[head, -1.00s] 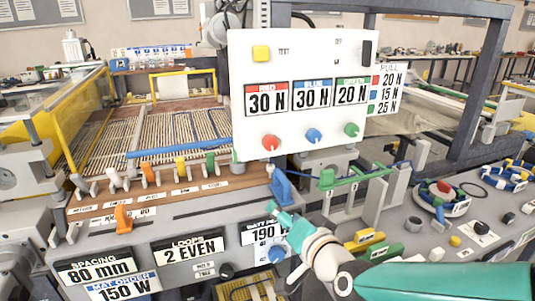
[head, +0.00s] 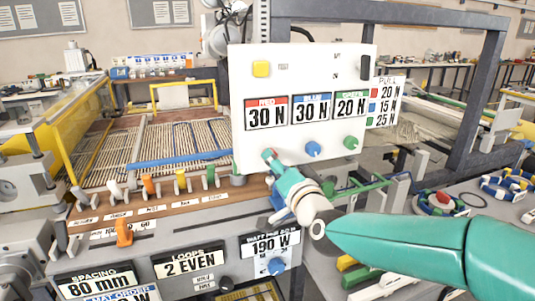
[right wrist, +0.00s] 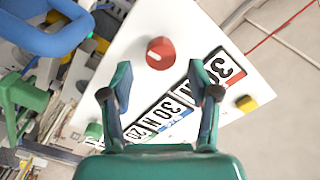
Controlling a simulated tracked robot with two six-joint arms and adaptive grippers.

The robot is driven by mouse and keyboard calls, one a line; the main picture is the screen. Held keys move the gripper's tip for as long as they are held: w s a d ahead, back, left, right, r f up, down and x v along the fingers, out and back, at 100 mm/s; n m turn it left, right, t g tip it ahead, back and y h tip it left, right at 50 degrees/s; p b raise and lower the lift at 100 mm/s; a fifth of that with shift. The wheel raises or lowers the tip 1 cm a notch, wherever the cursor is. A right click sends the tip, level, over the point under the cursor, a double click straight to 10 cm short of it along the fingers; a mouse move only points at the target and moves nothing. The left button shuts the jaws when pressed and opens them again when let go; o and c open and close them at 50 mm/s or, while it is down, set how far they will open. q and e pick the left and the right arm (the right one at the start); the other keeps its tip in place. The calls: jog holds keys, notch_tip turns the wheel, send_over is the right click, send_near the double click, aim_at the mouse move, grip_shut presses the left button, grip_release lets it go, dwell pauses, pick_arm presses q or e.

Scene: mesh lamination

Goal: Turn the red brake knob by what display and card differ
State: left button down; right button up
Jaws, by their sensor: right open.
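The red knob (right wrist: 160,53) is on the white panel (head: 300,80); in the right wrist view it lies just beyond and between my open fingertips (right wrist: 160,75), with a white mark on its face. In the head view my right gripper (head: 270,157) is in front of the red knob and mostly hides it. I cannot tell whether the fingers touch it. The red display (head: 266,115) reads 30 N. The card (head: 388,100) titled PULL lists 20 N by red, 15 N by blue and 25 N by green. My left gripper is not in view.
A blue knob (head: 313,149) and a green knob (head: 351,142) sit to the right on the panel. Blue reads 30 N, green 20 N. A yellow button (head: 262,69) and a black switch (head: 366,65) are above. Coloured levers and a console lie below.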

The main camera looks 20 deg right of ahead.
jog(key=shift+w+p, duration=0.45)
jog(key=shift+w, duration=1.7)
jog(key=shift+c, duration=0.2)
jog(key=c, duration=1.1)
jog(key=shift+a, duration=0.4)
grip_shut()
jog(key=shift+d, duration=0.25)
